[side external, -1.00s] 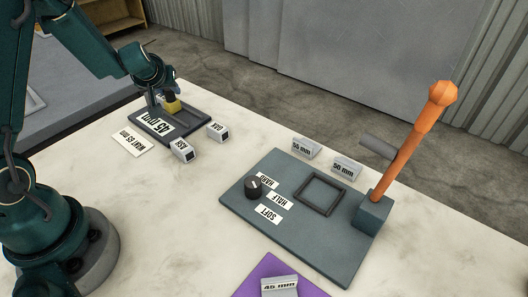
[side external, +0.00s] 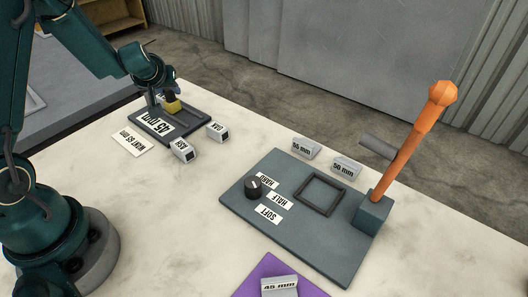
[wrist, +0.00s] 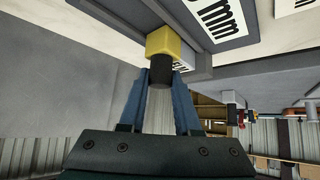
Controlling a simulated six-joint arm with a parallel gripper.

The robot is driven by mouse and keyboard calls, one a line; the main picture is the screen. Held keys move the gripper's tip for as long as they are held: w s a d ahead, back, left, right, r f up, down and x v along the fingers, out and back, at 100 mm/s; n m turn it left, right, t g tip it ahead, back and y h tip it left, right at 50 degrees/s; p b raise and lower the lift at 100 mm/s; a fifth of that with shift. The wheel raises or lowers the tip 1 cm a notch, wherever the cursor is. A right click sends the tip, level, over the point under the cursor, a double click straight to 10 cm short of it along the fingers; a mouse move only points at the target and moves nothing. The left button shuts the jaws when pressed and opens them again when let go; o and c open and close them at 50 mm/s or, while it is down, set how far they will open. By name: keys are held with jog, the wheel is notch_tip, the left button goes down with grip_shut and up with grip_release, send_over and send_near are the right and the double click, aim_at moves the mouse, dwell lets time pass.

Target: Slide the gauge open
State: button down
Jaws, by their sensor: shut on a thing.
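The gauge (side external: 192,117) is a dark flat frame with a "45 mm" label, lying at the table's far left in the side view. A yellow block (side external: 173,106) with a black knob sits on it near its back edge. My gripper (side external: 166,95) is over the gauge, at this block. In the wrist view my gripper (wrist: 161,84) has its blue fingers on either side of the black knob (wrist: 161,70), shut on it. The knob joins the yellow block (wrist: 166,42). The fingertips are small and partly hidden in the side view.
A "WANT 65 mm" card (side external: 133,142) lies beside the gauge. Small "ASK" (side external: 183,151) and "OAK" (side external: 217,131) blocks stand near it. A press board (side external: 300,225) with a dial and orange lever (side external: 410,145) stands right; grey blocks lie around it. The table between is clear.

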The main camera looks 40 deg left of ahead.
jog(key=shift+d, duration=0.1)
jog(key=d, duration=0.3)
jog(key=shift+w+d, duration=0.15)
jog(key=shift+d, duration=0.65)
jog(key=c, duration=0.6)
grip_release()
jog(key=shift+s+r, duration=0.1)
jog(key=shift+s, duration=0.1)
jog(key=shift+v, duration=2.45)
